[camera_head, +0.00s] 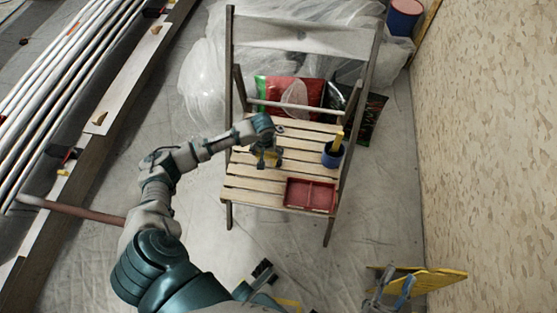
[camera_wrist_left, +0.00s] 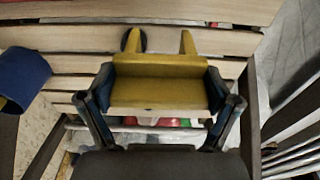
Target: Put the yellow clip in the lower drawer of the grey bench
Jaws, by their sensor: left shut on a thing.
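My left gripper (camera_head: 266,158) is above the slatted wooden seat in the head view. In the left wrist view my left gripper (camera_wrist_left: 157,98) is shut on the yellow clip (camera_wrist_left: 160,72), with a blue pad at each side. The clip has a broad body and two prongs pointing away from the gripper. In the head view it is small and partly hidden by my gripper. What looks like my right gripper (camera_head: 390,287) is at the lower right edge, too cut off to read. I see no grey bench or drawer.
The wooden chair (camera_head: 255,184) holds a red tray (camera_head: 310,195) and a blue cup (camera_head: 332,156) with a yellow thing in it. A yellow board (camera_head: 438,280) is at lower right. Pipes (camera_head: 65,85) lie at left. A wall (camera_head: 490,150) bounds the right.

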